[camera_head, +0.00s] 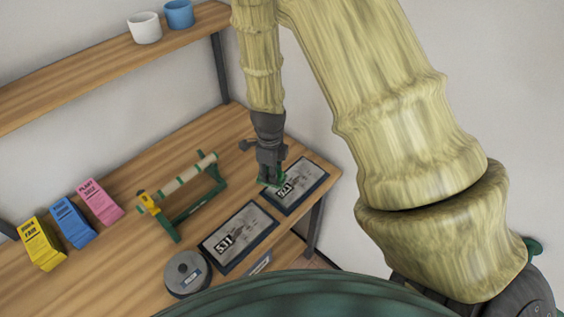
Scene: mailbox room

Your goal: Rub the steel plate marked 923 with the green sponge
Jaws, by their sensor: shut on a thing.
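My gripper (270,174) points down at the right end of the wooden table and is shut on the green sponge (263,183). Only a little of the sponge shows beneath the fingers. It is at the left edge of the right-hand steel plate (308,181), which has a dark border and a black number label. I cannot tell whether the sponge touches the plate. A second, similar steel plate (250,228) lies nearer, to the lower left, with its own label. Both numbers are slanted and too small to read surely, so I cannot tell which plate is 923.
A green stand with a pale roller (188,174) is left of the plates. A grey round weight (186,273) sits near the front. Yellow (41,245), blue (72,222) and pink (99,203) packets stand at left. A shelf (95,70) with two cups hangs above.

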